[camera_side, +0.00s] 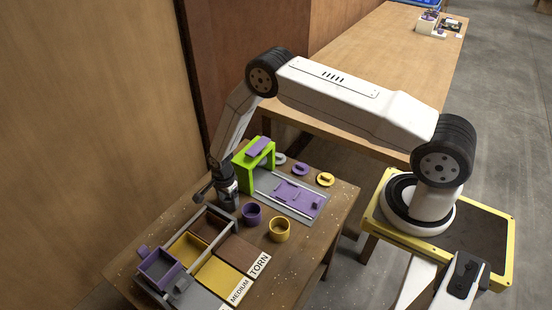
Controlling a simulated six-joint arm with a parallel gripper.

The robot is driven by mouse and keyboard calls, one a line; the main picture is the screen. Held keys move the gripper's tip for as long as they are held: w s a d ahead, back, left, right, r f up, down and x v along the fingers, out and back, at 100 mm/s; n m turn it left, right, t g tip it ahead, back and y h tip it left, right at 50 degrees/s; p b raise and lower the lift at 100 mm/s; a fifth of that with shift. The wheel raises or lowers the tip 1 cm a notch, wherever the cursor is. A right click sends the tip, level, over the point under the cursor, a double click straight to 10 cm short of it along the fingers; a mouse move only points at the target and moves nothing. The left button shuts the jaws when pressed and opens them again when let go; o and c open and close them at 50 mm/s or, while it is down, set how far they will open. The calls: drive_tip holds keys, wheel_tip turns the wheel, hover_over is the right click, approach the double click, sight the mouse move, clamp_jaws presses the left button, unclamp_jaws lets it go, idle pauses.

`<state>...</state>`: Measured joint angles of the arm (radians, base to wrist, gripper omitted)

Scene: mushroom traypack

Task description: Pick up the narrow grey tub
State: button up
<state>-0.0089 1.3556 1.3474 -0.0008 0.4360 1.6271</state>
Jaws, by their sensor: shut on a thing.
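The narrow grey tub (229,201) is a small dark grey cup at the left end of a row with a purple tub (251,215) and a yellow tub (279,231). It looks upright. My gripper (223,187) points down at it from above and is shut on it. The arm's end hides much of its rim. I cannot tell whether its base touches the table.
A divided tray (237,259) with coloured compartments and labels stands in front, with a purple-rimmed box (158,265) at its left. A green frame (240,178) over a grey rail board (314,214) stands close behind the tub. Grey, purple and yellow round pieces lie beyond.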

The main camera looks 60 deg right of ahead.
drive_tip(key=shift+r, duration=0.1)
drive_tip(key=shift+r, duration=0.7)
drive_tip(key=s+r, duration=1.1)
drive_tip(key=s, duration=0.3)
drive_tip(key=shift+r, duration=0.2)
idle(0.4)
